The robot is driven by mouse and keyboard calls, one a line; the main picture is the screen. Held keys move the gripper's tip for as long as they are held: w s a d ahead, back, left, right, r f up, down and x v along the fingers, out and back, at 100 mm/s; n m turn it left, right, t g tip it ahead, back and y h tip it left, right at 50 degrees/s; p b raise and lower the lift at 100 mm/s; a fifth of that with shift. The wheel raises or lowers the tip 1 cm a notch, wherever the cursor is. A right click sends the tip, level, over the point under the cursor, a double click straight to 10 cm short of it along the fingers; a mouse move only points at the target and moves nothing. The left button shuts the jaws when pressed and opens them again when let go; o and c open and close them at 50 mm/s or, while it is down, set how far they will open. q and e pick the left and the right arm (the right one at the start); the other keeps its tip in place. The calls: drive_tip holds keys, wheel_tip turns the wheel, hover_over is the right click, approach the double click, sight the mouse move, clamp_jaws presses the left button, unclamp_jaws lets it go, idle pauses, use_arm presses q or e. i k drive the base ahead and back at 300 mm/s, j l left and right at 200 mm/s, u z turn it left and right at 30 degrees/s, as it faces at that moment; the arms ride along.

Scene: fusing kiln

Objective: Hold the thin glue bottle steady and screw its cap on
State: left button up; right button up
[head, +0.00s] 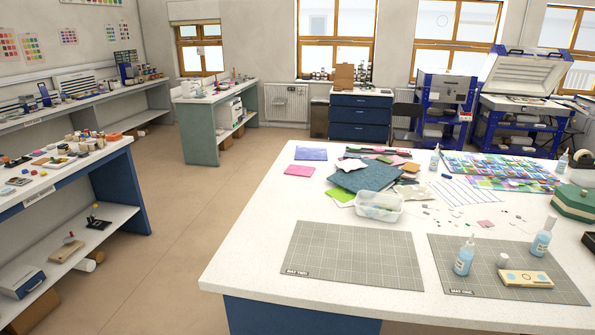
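Two glue bottles with pale blue liquid are at the right mat (455,280). One glue bottle (463,259) stands on the mat's left part and has a narrow pale top. The other glue bottle (541,240) is near the mat's back right and looks slimmer, with a greyish top; I cannot tell whether that top is a separate cap. A small grey cylinder (502,260), which looks like a loose cap, sits on the mat between them. Neither of my grippers is in view.
A cream block with a ring mark (526,279) lies at the mat's front. The left mat (352,256) is bare. A clear tub (377,207), coloured sheets, glass pieces, a green box (575,203) and more small bottles (435,158) stand behind. Floor on the left is clear.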

sight(465, 258)
drive_tip(key=z, duration=1.35)
